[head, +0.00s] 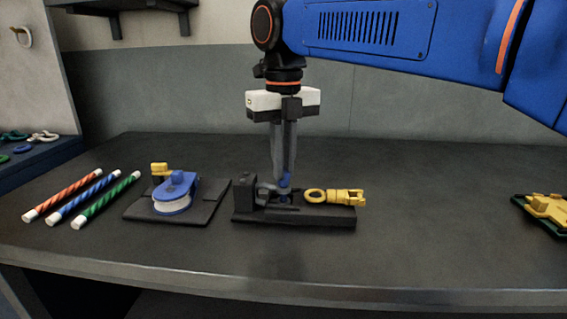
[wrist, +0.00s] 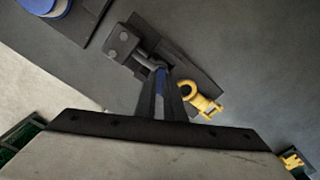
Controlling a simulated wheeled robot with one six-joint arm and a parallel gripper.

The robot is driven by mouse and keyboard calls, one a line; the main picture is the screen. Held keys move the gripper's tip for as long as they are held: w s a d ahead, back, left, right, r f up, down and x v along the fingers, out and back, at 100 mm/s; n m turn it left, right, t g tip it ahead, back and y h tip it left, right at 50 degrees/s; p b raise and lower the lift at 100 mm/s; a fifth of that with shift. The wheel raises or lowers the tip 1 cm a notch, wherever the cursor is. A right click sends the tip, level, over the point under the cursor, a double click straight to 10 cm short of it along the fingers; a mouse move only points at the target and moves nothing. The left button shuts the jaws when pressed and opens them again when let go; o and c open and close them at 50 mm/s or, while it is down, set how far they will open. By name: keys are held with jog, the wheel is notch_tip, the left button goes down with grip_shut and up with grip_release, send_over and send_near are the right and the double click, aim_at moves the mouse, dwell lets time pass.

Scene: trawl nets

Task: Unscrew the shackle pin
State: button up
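A dark fixture block (head: 335,217) stands mid-table with a raised post at its left end. A grey shackle (head: 267,189) sits in it beside the post, partly hidden by my fingers. A blue shackle pin (head: 285,181) shows at my fingertips; a sliver of its blue (wrist: 160,78) shows between the fingers in the wrist view. My gripper (head: 283,178) points straight down over the fixture, its fingers close together on either side of the blue pin. The pin's lower end is hard to make out. A yellow swivel with a ring (head: 335,196) lies on the fixture's right part.
A blue pulley block (head: 175,188) sits on a dark plate to the left, with a yellow piece behind it. Red, blue and green striped rods (head: 83,198) lie further left. A green-edged tray with yellow parts (head: 546,208) is at the far right. The table between is clear.

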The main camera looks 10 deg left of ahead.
jog(key=shift+o, duration=1.2)
jog(key=shift+f, duration=0.1)
notch_tip(320, 180, up, 12)
